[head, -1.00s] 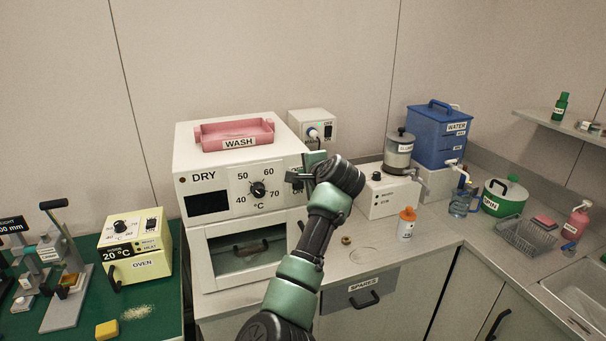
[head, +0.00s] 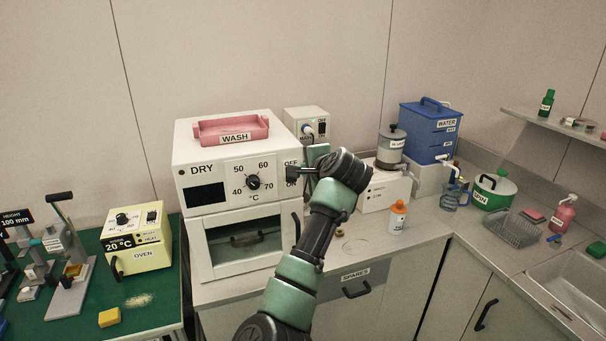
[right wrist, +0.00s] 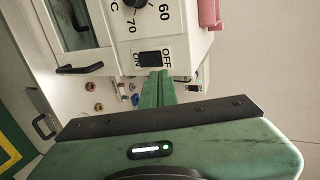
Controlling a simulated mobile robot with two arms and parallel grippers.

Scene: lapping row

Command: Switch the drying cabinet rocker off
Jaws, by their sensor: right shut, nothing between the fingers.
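The drying cabinet (head: 217,165) is the white unit marked DRY, with a dial and a window door. Its black rocker (right wrist: 153,59) sits between the OFF and ON labels in the right wrist view. OFF is the upper label in the head view. I cannot tell which side of the rocker is pressed in. My right gripper (right wrist: 158,74) is shut and empty, its green fingertips just at the rocker's edge; I cannot tell whether they touch. In the head view the right gripper (head: 297,173) stands in front of the panel's right end and partly covers the rocker. My left gripper is not in view.
A pink WASH tray (head: 258,129) lies on top of the cabinet. A wall box (head: 307,117) with another switch is behind it. A white dispenser (head: 386,186) and an orange-capped bottle (head: 398,217) stand to the right. The door handle (head: 297,227) is below the gripper.

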